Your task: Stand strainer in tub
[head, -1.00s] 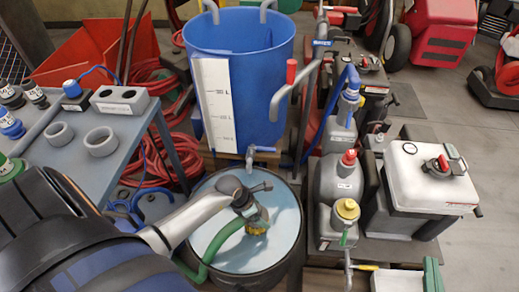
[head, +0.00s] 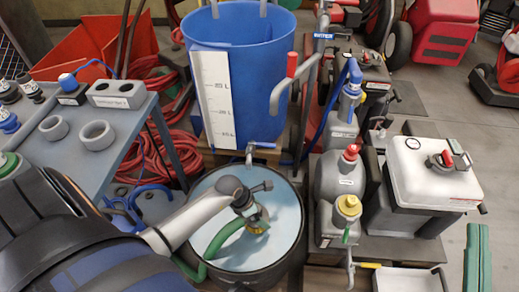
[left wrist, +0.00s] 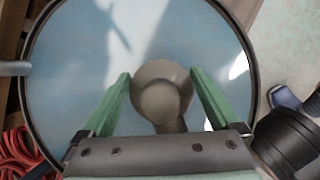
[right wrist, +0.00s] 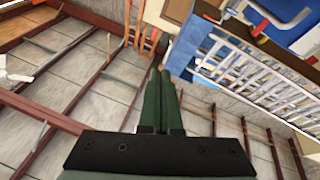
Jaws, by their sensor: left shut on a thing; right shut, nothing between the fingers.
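The tub (head: 293,255) is round and black-rimmed with pale blue water; its rim also shows in the left wrist view (left wrist: 250,75). My left gripper (head: 253,211) is over the water inside the rim. The strainer's lower end is hard to make out at the water. In the left wrist view a grey round-ended piece (left wrist: 160,97) sits between my green fingers. My right gripper (head: 478,230) is shut and empty at the far right, its fingers together in the right wrist view (right wrist: 157,75).
A tall blue barrel (head: 260,85) with a white scale stands behind the tub. Grey pump units (head: 340,180) and a white-topped tank (head: 430,165) stand to its right. A grey bench (head: 110,150) with rings is at left. Red hoses lie on the floor.

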